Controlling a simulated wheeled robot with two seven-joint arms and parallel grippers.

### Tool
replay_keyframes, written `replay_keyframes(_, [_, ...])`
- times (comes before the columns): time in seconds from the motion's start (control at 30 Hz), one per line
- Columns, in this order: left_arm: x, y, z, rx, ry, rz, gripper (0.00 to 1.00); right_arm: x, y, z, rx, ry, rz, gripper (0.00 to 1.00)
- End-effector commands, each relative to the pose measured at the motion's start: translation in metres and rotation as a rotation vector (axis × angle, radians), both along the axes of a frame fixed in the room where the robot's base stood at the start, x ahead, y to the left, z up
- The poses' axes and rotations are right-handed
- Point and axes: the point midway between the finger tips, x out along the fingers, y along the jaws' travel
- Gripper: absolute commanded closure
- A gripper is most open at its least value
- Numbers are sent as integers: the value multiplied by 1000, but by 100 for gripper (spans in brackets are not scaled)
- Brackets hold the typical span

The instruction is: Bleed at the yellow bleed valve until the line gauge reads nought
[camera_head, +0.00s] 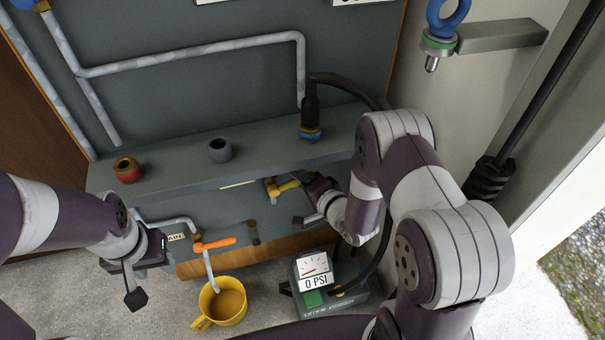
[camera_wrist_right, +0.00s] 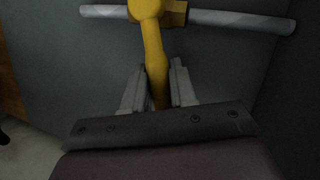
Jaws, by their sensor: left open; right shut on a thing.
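The yellow bleed valve (camera_head: 282,187) sits on a pipe under the grey ledge. My right gripper (camera_head: 306,201) is at it. In the right wrist view its two fingers stand either side of the yellow handle (camera_wrist_right: 156,62) and are shut on it. The handle points toward the gripper, across the pipe (camera_wrist_right: 235,20). The line gauge (camera_head: 314,267) stands on a grey box on the floor and its sign reads 0 PSI. My left gripper (camera_head: 143,276) is open and empty, left of the orange-handled drain valve (camera_head: 215,243).
A yellow mug (camera_head: 222,302) with brown liquid stands under the drain spout. A red-and-brass fitting (camera_head: 127,170) and a grey socket (camera_head: 220,150) are on the ledge. A blue-ringed plug (camera_head: 440,42) hangs upper right.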

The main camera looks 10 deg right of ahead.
Motion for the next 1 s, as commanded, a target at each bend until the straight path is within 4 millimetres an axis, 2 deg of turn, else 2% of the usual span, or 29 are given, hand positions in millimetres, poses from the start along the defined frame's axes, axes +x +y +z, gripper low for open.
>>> replay_keyframes(0.03, [0, 0, 15, 0, 0, 0, 55, 0, 2, 12, -42, -1, 3, 100])
replay_keyframes(0.4, [0, 0, 53, 0, 0, 0, 55, 0, 15, 31, -390, -16, 5, 100])
replay_keyframes(0.7, [0, 0, 69, 0, 0, 0, 55, 0, 27, 40, -625, -25, 4, 100])
replay_keyframes(1.0, [0, 0, 76, 0, 0, 0, 55, 0, 35, 44, -766, -30, 2, 100])
